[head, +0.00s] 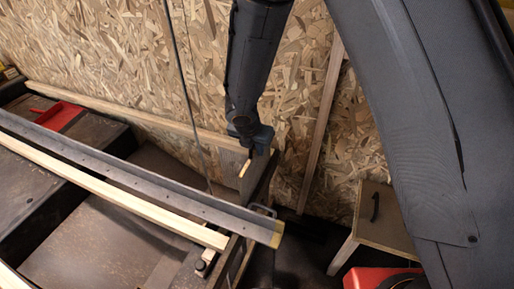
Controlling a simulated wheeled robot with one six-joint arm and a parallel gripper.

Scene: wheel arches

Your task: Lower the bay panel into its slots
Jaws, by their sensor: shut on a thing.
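My gripper (252,152) hangs from the dark arm near the far wall, above the right end of the load bay. It is shut on the bay panel (233,166), a greyish-brown board whose upper part shows just below and left of the jaws. A short pale strip (245,169) shows right under the gripper. The panel's lower edge and the slots are hidden or too dark to make out, so I cannot tell whether the panel touches them.
A long dark rail (130,176) and a pale timber (110,193) cross the bay in front. A red object (60,115) lies at left. A chipboard wall (120,50) stands behind. A wooden cabinet (388,222) and a red item (378,278) are at lower right.

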